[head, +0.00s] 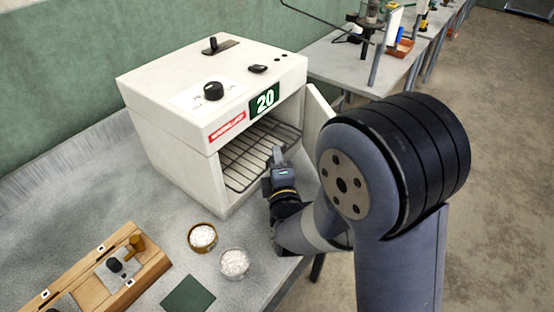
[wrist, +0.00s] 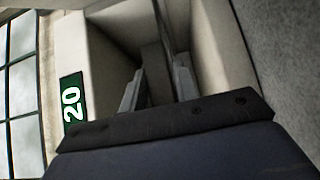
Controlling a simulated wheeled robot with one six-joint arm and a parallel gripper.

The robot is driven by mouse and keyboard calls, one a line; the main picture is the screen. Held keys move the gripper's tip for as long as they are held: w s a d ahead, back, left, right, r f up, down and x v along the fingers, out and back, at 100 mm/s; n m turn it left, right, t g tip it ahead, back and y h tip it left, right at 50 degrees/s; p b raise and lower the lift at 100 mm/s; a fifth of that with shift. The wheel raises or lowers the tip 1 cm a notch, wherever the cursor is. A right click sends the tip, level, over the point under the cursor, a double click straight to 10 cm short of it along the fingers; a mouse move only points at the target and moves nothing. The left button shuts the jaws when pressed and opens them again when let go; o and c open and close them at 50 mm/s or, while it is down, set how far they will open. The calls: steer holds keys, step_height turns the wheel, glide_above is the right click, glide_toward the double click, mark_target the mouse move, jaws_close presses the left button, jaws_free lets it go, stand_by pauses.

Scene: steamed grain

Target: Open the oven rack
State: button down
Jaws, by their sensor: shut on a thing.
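The white oven (head: 200,110) stands on the bench with its front open. Its wire rack (head: 240,165) lies inside, level, with its front edge near the opening. My gripper (head: 278,158) is at the front edge of the rack and shut on it. In the wrist view, my gripper (wrist: 158,85) reaches into the oven mouth, and the thin rack (wrist: 168,25) shows edge-on as a dark line beyond the fingers. The exact grip point is hard to see there. The oven door (head: 318,118) is swung open to the right, partly hidden by my arm.
Two small dishes of white grain, one brown-rimmed (head: 203,237) and one clear (head: 233,263), stand in front of the oven. A wooden box (head: 95,283) and a dark green square (head: 188,295) lie nearby. A second bench (head: 345,62) stands behind right.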

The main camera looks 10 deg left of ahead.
steer(key=shift+r, duration=0.25)
steer(key=shift+s+d+r+b, duration=0.1)
steer(key=shift+s+d+b, duration=0.15)
steer(key=shift+d, duration=0.4)
steer(key=shift+s+d+b, duration=0.2)
steer(key=shift+d+b, duration=0.05)
steer(key=shift+d, duration=0.4)
steer(key=shift+s+d+r+b, duration=0.1)
steer(key=shift+s+d+b, duration=0.15)
steer(key=shift+d, duration=0.4)
steer(key=c, duration=1.2)
jaws_free()
steer(key=shift+f, duration=0.1)
steer(key=shift+s+f, duration=0.1)
steer(key=b+v, duration=0.1)
steer(key=v, duration=0.9)
steer(key=shift+s+d, duration=0.15)
steer(key=shift+s, duration=0.25)
